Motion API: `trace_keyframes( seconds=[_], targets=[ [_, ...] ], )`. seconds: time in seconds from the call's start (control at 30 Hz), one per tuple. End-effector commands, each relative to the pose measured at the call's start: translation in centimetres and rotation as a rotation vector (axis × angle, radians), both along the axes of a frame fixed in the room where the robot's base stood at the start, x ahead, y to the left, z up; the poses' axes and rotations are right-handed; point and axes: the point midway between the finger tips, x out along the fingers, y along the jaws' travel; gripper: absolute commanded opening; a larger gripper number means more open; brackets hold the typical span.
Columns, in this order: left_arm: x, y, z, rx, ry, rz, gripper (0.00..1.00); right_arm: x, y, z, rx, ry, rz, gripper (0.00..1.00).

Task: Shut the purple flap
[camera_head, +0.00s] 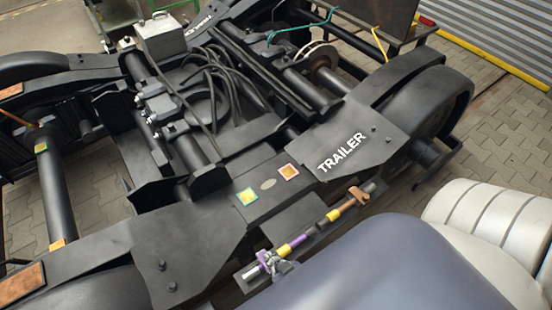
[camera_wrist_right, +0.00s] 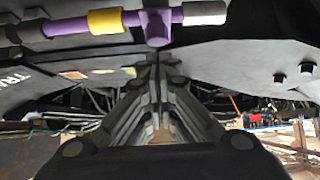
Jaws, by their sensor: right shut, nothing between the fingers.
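The purple flap (camera_head: 264,257) sits near the pale end of a rod (camera_head: 325,219) with yellow, purple and brown sections, along the near side of the bogie. In the right wrist view the purple flap (camera_wrist_right: 156,26) is a short block at the top, across the rod, with a yellow band (camera_wrist_right: 107,20) to its left. I cannot tell how far the flap is turned. My right gripper (camera_head: 272,262) is shut and empty, close by the flap. In the wrist view its fingertips (camera_wrist_right: 152,62) are just below the flap; contact is unclear. My left gripper is not in view.
The dark bogie frame (camera_head: 215,235) with a TRAILER plate (camera_head: 350,145) fills the middle. A wheel (camera_head: 430,100) stands at the right, and cables (camera_head: 215,85) lie behind. Paved floor (camera_head: 500,120) is free at the right.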

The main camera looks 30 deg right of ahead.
Motion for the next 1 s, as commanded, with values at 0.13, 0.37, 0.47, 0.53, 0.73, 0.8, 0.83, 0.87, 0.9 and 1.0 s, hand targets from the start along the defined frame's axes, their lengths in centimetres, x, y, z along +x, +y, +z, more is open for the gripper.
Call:
trace_keyframes(
  seconds=[0.13, 0.37, 0.47, 0.53, 0.73, 0.8, 0.83, 0.87, 0.9, 1.0],
  targets=[
    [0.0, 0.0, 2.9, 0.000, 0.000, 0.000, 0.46, 0.1, -0.4, 2.4, -0.004, 0.007, 0.001, 0.00],
    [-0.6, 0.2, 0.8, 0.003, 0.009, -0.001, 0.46, -4.7, -0.5, 2.2, -0.003, 0.015, -0.001, 0.00],
    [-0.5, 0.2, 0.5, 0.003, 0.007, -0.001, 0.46, -6.4, -0.6, 2.6, -0.004, 0.016, -0.002, 0.00],
    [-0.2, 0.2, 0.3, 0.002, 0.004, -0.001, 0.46, -7.4, -0.6, 2.9, -0.004, 0.015, -0.001, 0.00],
    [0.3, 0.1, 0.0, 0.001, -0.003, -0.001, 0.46, -9.4, -0.7, 3.5, -0.005, 0.014, 0.000, 0.00],
    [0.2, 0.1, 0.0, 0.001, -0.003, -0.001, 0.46, -9.7, -0.7, 3.6, -0.005, 0.013, 0.001, 0.00],
    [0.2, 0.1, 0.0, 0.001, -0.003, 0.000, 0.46, -9.8, -0.8, 3.6, -0.006, 0.013, 0.001, 0.00],
    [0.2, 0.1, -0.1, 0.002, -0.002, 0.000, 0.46, -9.8, -0.8, 3.7, -0.006, 0.013, 0.001, 0.00],
    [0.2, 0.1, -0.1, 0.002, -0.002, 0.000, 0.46, -9.9, -0.8, 3.7, -0.007, 0.012, 0.002, 0.00],
    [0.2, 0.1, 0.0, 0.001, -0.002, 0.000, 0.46, -9.9, -0.8, 3.8, -0.007, 0.012, 0.002, 0.00]
  ],
)
